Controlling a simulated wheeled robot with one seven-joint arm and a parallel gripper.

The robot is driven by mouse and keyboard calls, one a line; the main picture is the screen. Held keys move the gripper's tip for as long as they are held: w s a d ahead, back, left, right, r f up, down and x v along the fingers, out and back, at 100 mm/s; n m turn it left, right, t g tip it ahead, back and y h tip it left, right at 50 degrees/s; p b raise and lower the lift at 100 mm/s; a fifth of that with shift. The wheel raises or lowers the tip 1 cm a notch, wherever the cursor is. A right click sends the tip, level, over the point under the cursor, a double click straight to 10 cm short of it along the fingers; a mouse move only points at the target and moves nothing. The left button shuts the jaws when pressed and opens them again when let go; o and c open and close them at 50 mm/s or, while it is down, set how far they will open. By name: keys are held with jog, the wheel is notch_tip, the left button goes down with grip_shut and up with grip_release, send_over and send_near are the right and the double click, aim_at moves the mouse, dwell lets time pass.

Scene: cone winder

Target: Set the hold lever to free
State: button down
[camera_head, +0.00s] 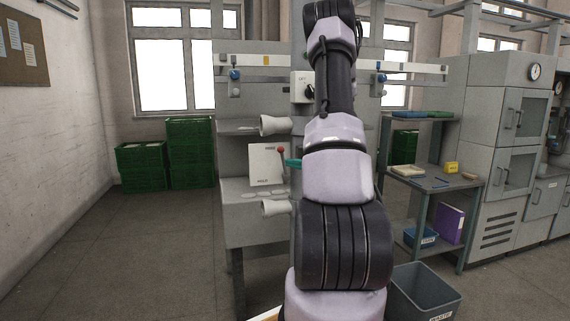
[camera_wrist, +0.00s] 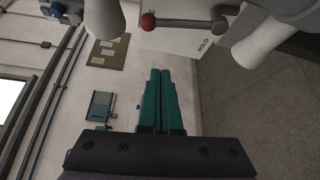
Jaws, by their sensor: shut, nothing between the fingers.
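The hold lever has a grey shaft and a red ball knob (camera_head: 281,150). The wrist view shows the red knob (camera_wrist: 148,21) and the grey shaft (camera_wrist: 185,23) running right, with HOLD on the plate (camera_wrist: 180,42). My gripper (camera_head: 289,162), with green fingers, is just right of and below the knob in the head view. In the wrist view my gripper (camera_wrist: 160,72) is shut, empty and visibly apart from the knob.
White cones (camera_head: 275,125) (camera_head: 276,207) stick out of the grey winder above and below the plate. A blue knob (camera_head: 235,75) sits higher up. Green crates (camera_head: 190,150) stand behind left, a grey bin (camera_head: 425,292) at front right. The floor at left is clear.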

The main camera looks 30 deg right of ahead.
aim_at(283, 159)
jog(key=w+d, duration=0.1)
jog(key=w, duration=0.8)
jog(key=shift+f+n, duration=0.3)
jog(key=shift+d, duration=0.2)
jog(key=shift+d+r, duration=0.1)
jog(key=shift+d, duration=0.45)
jog(key=shift+s, duration=0.1)
